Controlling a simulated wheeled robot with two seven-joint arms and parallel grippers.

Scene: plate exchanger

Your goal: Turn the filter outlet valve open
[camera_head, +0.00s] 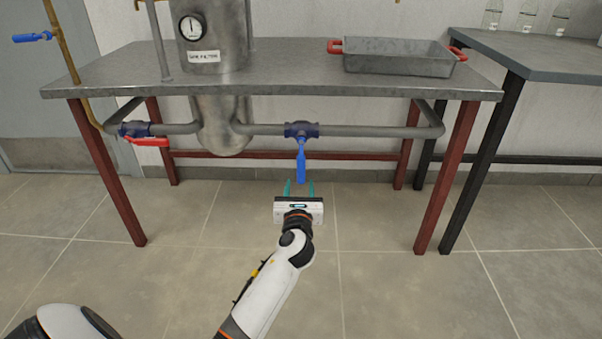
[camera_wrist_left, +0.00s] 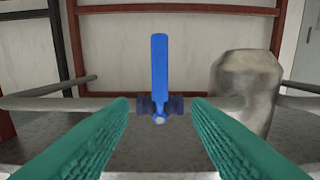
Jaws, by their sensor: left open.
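A valve with a blue body (camera_head: 301,130) sits on the grey pipe right of the filter, under the table. Its blue lever handle (camera_head: 301,165) hangs straight down, across the pipe. In the left wrist view the picture is turned over, and the handle (camera_wrist_left: 159,70) points up between the fingers. My left gripper (camera_head: 299,188) is open with green fingers, below and in front of the handle, apart from it. The steel filter (camera_head: 218,110) with a gauge and label stands through the table; its lower part shows in the wrist view (camera_wrist_left: 245,90). My right gripper is not in view.
A red-handled valve (camera_head: 148,141) is on the pipe left of the filter. Another blue handle (camera_head: 32,37) is at upper left. The grey table (camera_head: 290,83) has red legs and carries a metal tray (camera_head: 397,62). The floor around my arm is clear.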

